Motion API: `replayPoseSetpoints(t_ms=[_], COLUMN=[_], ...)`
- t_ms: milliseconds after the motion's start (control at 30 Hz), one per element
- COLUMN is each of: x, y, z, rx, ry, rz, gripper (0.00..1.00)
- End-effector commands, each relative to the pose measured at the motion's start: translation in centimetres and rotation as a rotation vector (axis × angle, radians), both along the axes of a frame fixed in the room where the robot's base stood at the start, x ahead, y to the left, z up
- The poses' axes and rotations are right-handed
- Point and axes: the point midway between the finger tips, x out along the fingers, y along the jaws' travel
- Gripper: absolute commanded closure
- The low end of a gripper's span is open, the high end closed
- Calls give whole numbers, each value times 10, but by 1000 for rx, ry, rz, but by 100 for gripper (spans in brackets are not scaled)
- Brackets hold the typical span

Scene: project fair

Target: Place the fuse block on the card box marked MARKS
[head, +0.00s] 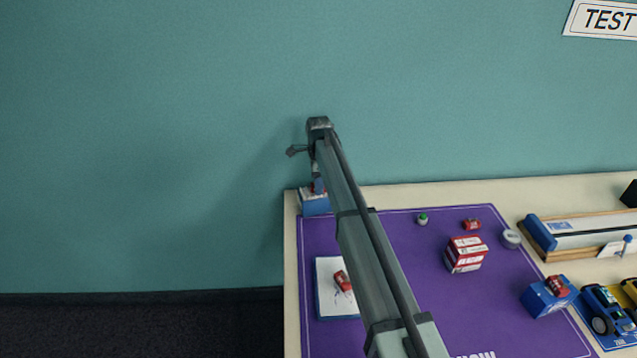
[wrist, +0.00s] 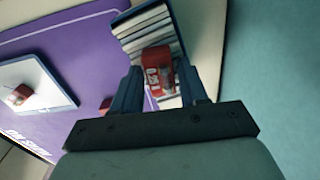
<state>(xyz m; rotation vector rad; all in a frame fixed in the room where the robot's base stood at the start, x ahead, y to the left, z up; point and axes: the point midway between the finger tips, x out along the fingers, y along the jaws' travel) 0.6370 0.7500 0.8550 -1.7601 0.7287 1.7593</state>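A blue card box (head: 314,206) stands at the mat's back left corner. In the wrist view the card box (wrist: 138,24) shows a row of pale cards; no marking on it is readable. A red fuse block (wrist: 156,72) appears over the cards, between my fingers. My gripper (wrist: 161,82) is pointed down close above the box, its fingers apart with a gap beside the block. Contact between block and cards is hard to tell. In the head view my gripper (head: 318,184) is small and partly hidden by my arm.
A white pad (head: 328,301) bears another red block (head: 342,281). Red-and-white boxes (head: 465,254), a red block (head: 472,224), a green-topped item (head: 422,219) and a grey round item (head: 511,239) stand on the purple mat (head: 470,325). Another blue box (head: 540,301) bears a red block (head: 558,286).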

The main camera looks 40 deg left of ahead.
Motion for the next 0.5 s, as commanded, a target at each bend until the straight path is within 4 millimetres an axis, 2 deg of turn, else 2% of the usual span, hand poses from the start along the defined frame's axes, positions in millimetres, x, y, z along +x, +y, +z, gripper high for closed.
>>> replayPoseSetpoints(t_ms=[33,133,367,500], x=[0,0,0,0], y=[0,0,0,0], z=[0,0,1,9], rx=[0,0,0,0], ry=[0,0,0,0], rz=[0,0,0,0], gripper=[52,44,44,44])
